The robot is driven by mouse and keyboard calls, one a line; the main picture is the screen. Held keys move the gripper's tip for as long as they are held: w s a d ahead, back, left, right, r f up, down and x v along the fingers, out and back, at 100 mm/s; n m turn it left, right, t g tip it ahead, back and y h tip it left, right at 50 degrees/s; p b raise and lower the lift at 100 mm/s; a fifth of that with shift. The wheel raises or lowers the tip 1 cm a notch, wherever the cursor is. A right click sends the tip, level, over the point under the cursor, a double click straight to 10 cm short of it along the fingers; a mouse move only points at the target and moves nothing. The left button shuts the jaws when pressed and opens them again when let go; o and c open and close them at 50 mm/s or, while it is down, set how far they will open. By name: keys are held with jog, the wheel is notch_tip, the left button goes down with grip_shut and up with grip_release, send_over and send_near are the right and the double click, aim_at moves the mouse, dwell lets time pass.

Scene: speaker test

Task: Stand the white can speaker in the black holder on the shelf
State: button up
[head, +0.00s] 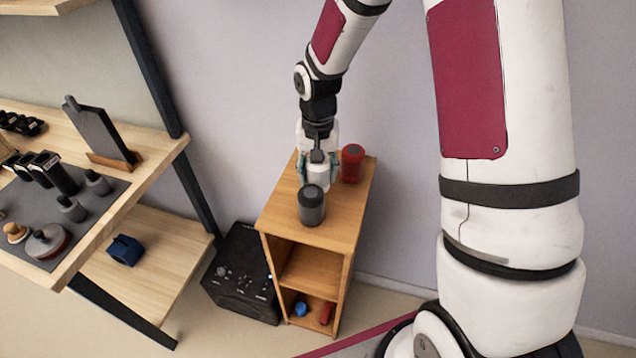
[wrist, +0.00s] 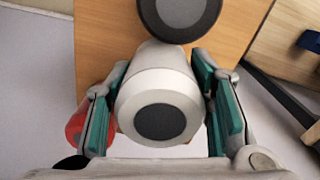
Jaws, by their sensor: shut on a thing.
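The white can speaker (head: 319,178) stands on top of a small wooden cabinet (head: 343,218). My gripper (head: 318,168) is shut on it from above, with a teal pad on each side. In the wrist view my gripper (wrist: 161,82) holds the white can speaker (wrist: 160,82), whose round dark grey end faces the camera. On the shelf (head: 150,150) at the left stand several black items (head: 58,175), some in a row. I cannot tell for sure which of them is the black holder.
A dark grey can (head: 312,205) stands close in front of the white one, and a red can (head: 352,163) behind right. A black box (head: 243,275) sits on the floor. A dark slab in a wooden stand (head: 112,160) and a grey mat (head: 100,210) occupy the shelf.

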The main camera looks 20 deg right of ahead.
jog(key=shift+f, duration=2.05)
jog(key=shift+f, duration=0.15)
jog(key=o, duration=1.5)
jog(key=shift+o, duration=0.2)
